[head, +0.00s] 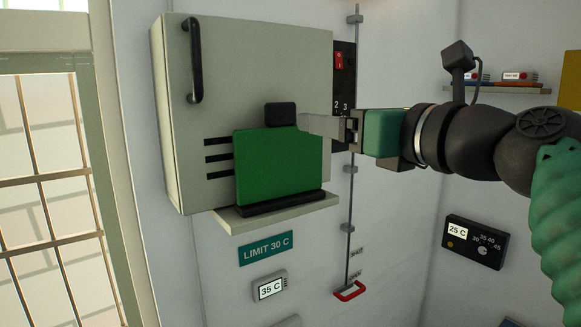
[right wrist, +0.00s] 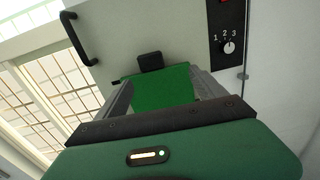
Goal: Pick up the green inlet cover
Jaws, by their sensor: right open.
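The green inlet cover (head: 278,166) is a flat green panel with a black knob (head: 280,114) on its top edge. It stands upright in a black slot on a small ledge, against the front of the grey cabinet. My right gripper (head: 303,124) comes in from the right, its fingers at the cover's upper right by the knob. In the right wrist view the cover (right wrist: 162,90) shows between the two spread fingers, with the knob (right wrist: 150,62) beyond them. The gripper is open; contact with the cover cannot be told. My left gripper is not in view.
The cabinet (head: 250,70) has a black handle (head: 195,60) at its upper left. A numbered dial (right wrist: 229,47) sits right of it. The ledge (head: 235,222) juts out below the cover. A vertical rod with a red handle (head: 350,291) runs behind my right gripper.

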